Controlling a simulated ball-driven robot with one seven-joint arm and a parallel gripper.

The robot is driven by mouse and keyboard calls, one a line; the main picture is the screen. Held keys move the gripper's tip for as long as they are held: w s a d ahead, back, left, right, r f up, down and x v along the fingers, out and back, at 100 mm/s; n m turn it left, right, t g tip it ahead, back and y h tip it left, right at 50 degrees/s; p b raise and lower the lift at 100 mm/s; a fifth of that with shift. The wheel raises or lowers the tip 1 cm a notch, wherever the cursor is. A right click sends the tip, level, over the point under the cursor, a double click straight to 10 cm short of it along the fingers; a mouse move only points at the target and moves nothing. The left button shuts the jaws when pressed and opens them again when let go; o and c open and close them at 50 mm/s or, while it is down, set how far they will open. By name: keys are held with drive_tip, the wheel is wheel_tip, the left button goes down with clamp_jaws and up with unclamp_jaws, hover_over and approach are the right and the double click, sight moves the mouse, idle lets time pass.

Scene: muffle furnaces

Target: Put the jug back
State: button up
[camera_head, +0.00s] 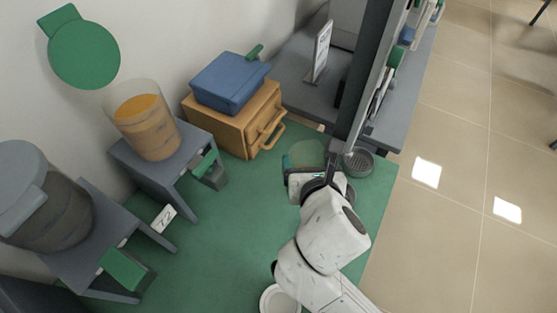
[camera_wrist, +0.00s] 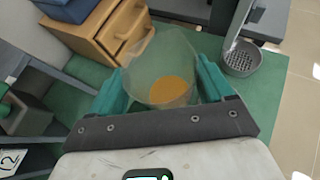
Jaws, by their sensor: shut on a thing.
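A translucent jug (camera_wrist: 165,72) with some orange contents at its bottom is held between the two green fingers of my gripper (camera_wrist: 162,80). In the head view the jug (camera_head: 307,153) shows as a pale greenish shape just beyond my gripper (camera_head: 306,168), partly hidden by it. The jug is over the right part of the green table top, and I cannot tell whether it touches the top. A round grey perforated tray (camera_head: 358,161) is to the right of the jug, and it also shows in the wrist view (camera_wrist: 241,60).
A wooden drawer box (camera_head: 232,125) with a blue case (camera_head: 229,80) on it stands at the back. A clear container of orange liquid (camera_head: 150,128) and a grey-lidded one (camera_head: 50,215) stand on grey stands. The green table (camera_head: 220,240) has free room in the middle.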

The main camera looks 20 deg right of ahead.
sight(296, 154)
drive_tip(key=w, duration=0.1)
drive_tip(key=w+f, duration=0.1)
drive_tip(key=w, duration=0.2)
drive_tip(key=shift+w+a+f, duration=0.1)
drive_tip(key=shift+a+f, duration=0.15)
drive_tip(key=shift+f, duration=0.1)
drive_tip(key=shift+w+a+f+b, duration=0.15)
drive_tip(key=shift+w+f, duration=0.7)
drive_tip(key=shift+f, duration=0.7)
drive_tip(key=shift+w+a+f+b, duration=0.15)
drive_tip(key=shift+w+f, duration=0.75)
drive_tip(key=shift+f, duration=0.65)
drive_tip(key=shift+w+f+b, duration=0.15)
drive_tip(key=shift+w+f, duration=0.7)
drive_tip(key=shift+f, duration=0.7)
drive_tip(key=shift+f, duration=0.15)
drive_tip(key=o, duration=1.6)
drive_tip(key=shift+c, duration=0.2)
